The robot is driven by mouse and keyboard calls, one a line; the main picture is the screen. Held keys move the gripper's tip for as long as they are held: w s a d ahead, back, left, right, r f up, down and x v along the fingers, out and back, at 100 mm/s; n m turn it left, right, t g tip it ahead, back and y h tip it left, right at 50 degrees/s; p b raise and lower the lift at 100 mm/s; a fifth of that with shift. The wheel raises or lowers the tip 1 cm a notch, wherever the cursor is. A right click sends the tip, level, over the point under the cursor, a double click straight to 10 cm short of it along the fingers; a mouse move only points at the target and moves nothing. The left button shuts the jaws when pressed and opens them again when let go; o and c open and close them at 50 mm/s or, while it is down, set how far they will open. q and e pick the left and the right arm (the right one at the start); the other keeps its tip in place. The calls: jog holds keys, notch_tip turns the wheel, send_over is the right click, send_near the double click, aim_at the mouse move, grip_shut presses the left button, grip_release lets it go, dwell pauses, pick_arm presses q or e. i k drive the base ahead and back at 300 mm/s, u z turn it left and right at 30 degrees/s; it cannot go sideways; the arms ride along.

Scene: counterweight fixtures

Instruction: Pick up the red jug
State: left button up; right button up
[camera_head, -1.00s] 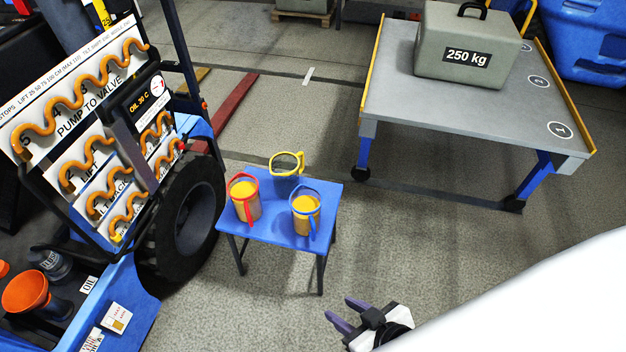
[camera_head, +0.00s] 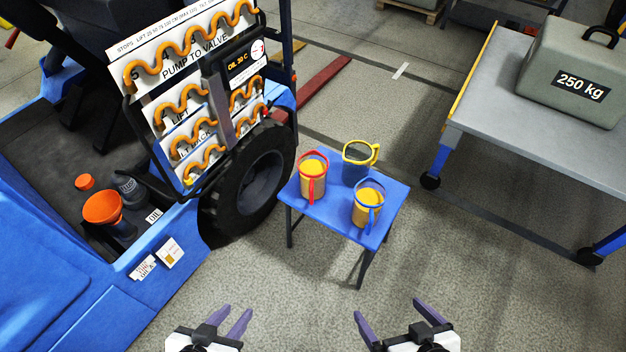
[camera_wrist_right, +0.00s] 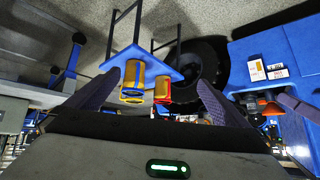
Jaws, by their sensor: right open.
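The red jug (camera_head: 313,178), with red rim and handle and a yellow content, stands upright on the left of a small blue table (camera_head: 330,212). It also shows in the right wrist view (camera_wrist_right: 162,90), where the picture looks upside down. My right gripper (camera_head: 388,308) is open and empty, in front of the table and apart from the jug. In the wrist view its two purple fingers (camera_wrist_right: 158,80) spread either side of the jugs. My left gripper (camera_head: 237,309) is at the bottom left, fingers apart and empty, also away from the jug.
A blue-rimmed jug (camera_head: 367,206) and a dark jug with yellow rim (camera_head: 356,164) stand close beside the red one. A black tyre (camera_head: 258,180) is just left of the table. A grey bench (camera_head: 500,130) with a 250 kg block (camera_head: 575,75) is at right.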

aim_at(312, 166)
jog(key=u, duration=1.35)
jog(key=k, duration=0.85)
jog(key=z, duration=1.35)
